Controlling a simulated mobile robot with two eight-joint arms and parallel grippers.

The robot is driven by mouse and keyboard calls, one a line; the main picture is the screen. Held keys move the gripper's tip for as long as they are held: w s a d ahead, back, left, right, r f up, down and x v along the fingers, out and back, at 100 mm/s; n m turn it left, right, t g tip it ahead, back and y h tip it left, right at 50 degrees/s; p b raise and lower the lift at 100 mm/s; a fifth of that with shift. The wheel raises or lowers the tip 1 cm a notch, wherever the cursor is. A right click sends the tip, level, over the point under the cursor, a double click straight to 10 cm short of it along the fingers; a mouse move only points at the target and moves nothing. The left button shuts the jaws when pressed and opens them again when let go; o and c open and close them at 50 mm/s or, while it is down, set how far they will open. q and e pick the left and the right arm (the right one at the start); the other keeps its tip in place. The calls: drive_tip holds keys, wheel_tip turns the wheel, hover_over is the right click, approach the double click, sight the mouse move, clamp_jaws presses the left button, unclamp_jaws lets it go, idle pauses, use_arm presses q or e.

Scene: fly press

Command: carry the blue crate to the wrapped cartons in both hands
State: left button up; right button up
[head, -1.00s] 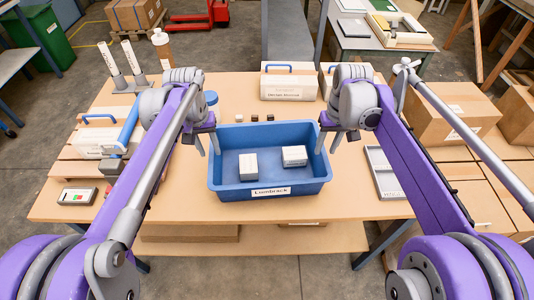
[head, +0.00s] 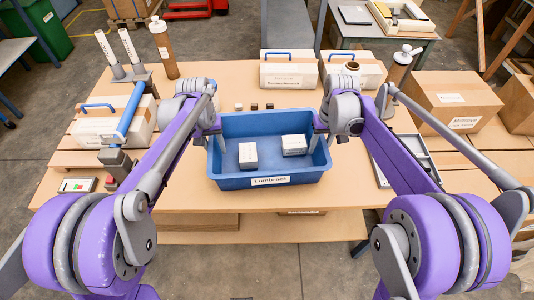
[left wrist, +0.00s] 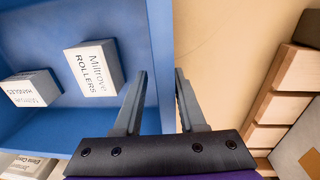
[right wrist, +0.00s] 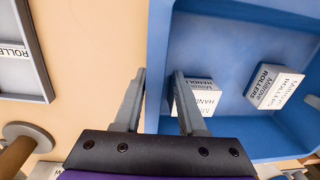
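The blue crate (head: 270,184) sits on the wooden table, labelled Lumbrock, with two small white boxes (head: 248,155) (head: 294,145) inside. My left gripper (left wrist: 160,72) is open, its fingers on either side of the crate's left wall, with slim gaps showing. My right gripper (right wrist: 159,72) straddles the opposite wall in the same way, also open. In the head view both hands are at the crate's side rims, and the fingers are partly hidden. Large brown cartons (head: 452,103) stand to the right; I cannot tell whether they are the wrapped ones.
White cases with blue handles (head: 288,74) stand behind the crate, and another (head: 100,125) is at the left. A grey tray (head: 418,150) lies right of the crate. Brown bottles (head: 163,48) (head: 399,68) stand at both sides. The table's front strip is clear.

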sight(221, 161)
use_arm(q)
drive_tip(key=shift+d+f, duration=0.15)
drive_tip(key=shift+f, duration=1.7)
use_arm(e)
drive_tip(key=shift+a+f, duration=0.1)
drive_tip(key=shift+f, duration=1.75)
use_arm(q)
drive_tip(key=shift+c, duration=0.3)
use_arm(e)
drive_tip(key=shift+c, duration=0.3)
use_arm(q)
clamp_jaws()
use_arm(e)
clamp_jaws()
